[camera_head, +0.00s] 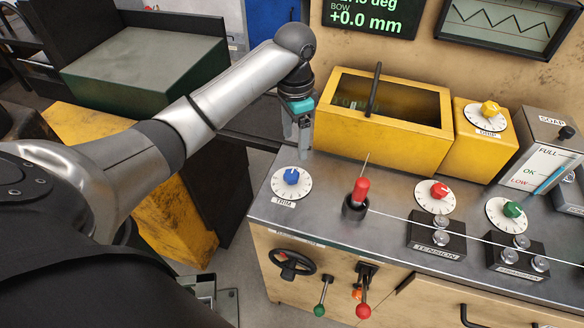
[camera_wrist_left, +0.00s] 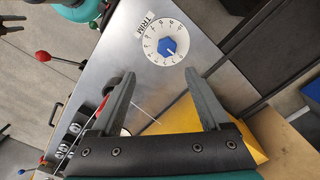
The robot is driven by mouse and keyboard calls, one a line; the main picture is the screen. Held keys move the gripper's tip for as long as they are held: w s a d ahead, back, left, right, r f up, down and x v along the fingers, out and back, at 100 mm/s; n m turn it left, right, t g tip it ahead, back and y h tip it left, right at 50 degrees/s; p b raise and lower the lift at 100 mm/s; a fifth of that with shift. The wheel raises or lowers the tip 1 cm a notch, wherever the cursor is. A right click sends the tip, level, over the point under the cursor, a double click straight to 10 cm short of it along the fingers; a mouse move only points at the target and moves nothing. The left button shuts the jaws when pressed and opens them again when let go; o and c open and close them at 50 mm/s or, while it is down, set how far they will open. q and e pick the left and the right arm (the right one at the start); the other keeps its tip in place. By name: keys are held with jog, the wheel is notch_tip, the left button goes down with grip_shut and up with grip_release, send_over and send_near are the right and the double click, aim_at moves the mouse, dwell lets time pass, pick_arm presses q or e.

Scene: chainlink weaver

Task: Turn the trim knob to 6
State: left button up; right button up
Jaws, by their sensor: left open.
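The trim knob (camera_head: 291,176) is a blue knob on a round white numbered dial, at the left end of the grey metal bench top. Its label TRIM is on the dial's near side. In the left wrist view the blue knob (camera_wrist_left: 167,47) shows beyond the fingertips, with a white pointer mark on it; the numbers are too small to read surely. My left gripper (camera_head: 303,148) is open and empty, above and behind the dial, pointing down. Its two fingers (camera_wrist_left: 166,82) are apart and do not touch the knob. My right gripper is not seen.
A red-capped spindle (camera_head: 361,190) with a thin upright needle stands right of the dial. A yellow bin (camera_head: 385,145) stands behind. A red knob (camera_head: 439,189), green knob (camera_head: 512,209) and tension block (camera_head: 437,237) lie further right. A black handwheel (camera_head: 292,263) is on the front.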

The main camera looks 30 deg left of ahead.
aim_at(291, 174)
pick_arm(q)
jog(key=f, duration=0.4)
jog(key=a+f+b, duration=0.1)
jog(key=f, duration=0.8)
jog(key=shift+w+a+f+b, duration=0.1)
jog(key=shift+w+a+b, duration=0.05)
jog(key=shift+w+b, duration=0.25)
grip_shut()
